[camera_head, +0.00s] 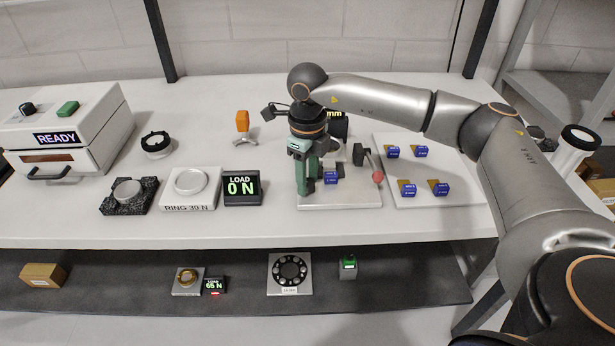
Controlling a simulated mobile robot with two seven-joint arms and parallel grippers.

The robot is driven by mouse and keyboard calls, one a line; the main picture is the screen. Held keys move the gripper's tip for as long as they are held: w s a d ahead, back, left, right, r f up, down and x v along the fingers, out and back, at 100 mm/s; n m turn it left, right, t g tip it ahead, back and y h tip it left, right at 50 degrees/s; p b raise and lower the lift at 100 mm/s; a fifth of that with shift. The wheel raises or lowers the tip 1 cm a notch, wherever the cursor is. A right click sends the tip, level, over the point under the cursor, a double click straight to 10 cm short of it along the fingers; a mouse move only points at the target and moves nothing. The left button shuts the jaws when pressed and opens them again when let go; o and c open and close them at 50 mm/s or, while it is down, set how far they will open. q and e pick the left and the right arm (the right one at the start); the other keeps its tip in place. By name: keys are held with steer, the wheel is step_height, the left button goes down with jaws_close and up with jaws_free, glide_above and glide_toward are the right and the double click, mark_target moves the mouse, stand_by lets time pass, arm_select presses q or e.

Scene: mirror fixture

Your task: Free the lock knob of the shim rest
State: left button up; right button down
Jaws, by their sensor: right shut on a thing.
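The shim rest seems to be the fixture on a light base plate (345,198) at the middle right of the table. On it are a dark upright with a lever ending in a red ball (377,177) and a blue block (331,177). My right gripper (306,190) points down over the left part of this plate, its green fingers just left of the blue block. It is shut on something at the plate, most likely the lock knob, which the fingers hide. My left gripper is out of view.
Behind the gripper is a dark display (338,125). Left are a load display (242,187), a ring stand (190,187), an orange-topped tool (242,122) and a white READY box (70,130).

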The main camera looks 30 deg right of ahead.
steer(key=n, duration=0.5)
steer(key=shift+b, duration=0.35)
steer(key=n, duration=0.4)
steer(key=shift+b, duration=0.3)
steer(key=n, duration=0.5)
steer(key=shift+r+n+b, duration=0.1)
steer(key=shift+n+b, duration=0.2)
steer(key=shift+b, duration=0.05)
steer(key=shift+n, duration=1.2)
steer(key=c, duration=0.7)
jaws_free()
steer(key=shift+c, duration=0.2)
